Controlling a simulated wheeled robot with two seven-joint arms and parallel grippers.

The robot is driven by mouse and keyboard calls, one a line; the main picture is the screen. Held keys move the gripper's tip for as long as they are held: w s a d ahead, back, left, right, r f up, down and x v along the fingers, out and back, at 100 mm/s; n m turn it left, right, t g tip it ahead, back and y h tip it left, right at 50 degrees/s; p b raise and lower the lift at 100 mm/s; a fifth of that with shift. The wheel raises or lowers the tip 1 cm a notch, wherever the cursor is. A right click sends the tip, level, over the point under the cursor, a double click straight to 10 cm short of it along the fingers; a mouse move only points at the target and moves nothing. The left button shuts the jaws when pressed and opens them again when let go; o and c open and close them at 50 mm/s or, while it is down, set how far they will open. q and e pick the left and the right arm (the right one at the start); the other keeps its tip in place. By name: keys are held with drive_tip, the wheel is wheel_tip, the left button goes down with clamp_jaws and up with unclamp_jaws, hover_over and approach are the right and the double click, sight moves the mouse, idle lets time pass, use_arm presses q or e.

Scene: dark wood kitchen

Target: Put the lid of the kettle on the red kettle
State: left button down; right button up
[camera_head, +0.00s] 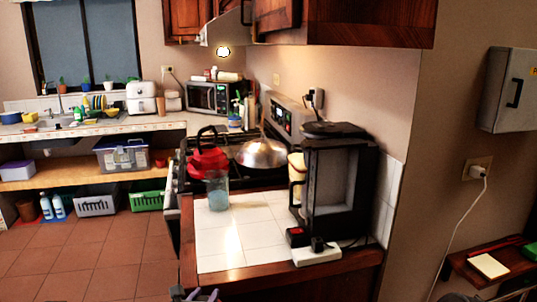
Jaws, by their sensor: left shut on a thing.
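The red kettle (208,158) stands on the stove at the back, left of centre, with a dark handle arched over it. I cannot make out whether its top is open. My left gripper (203,295) shows only in part at the bottom edge, in front of the tiled counter and well short of the kettle. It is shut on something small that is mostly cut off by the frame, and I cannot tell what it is. I cannot clearly make out the kettle's lid anywhere. My right gripper is not in view.
A glass (217,190) stands on the white-tiled counter (245,238), between me and the kettle. A shiny metal dome (262,153) sits beside the kettle. The front left tiles are clear.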

use_arm(q)
drive_tip(key=shift+n+y, duration=0.4)
drive_tip(key=shift+y, duration=0.1)
drive_tip(key=a, duration=0.4)
drive_tip(key=shift+s+f, duration=0.15)
drive_tip(key=v, duration=0.6)
drive_tip(key=shift+f, duration=0.1)
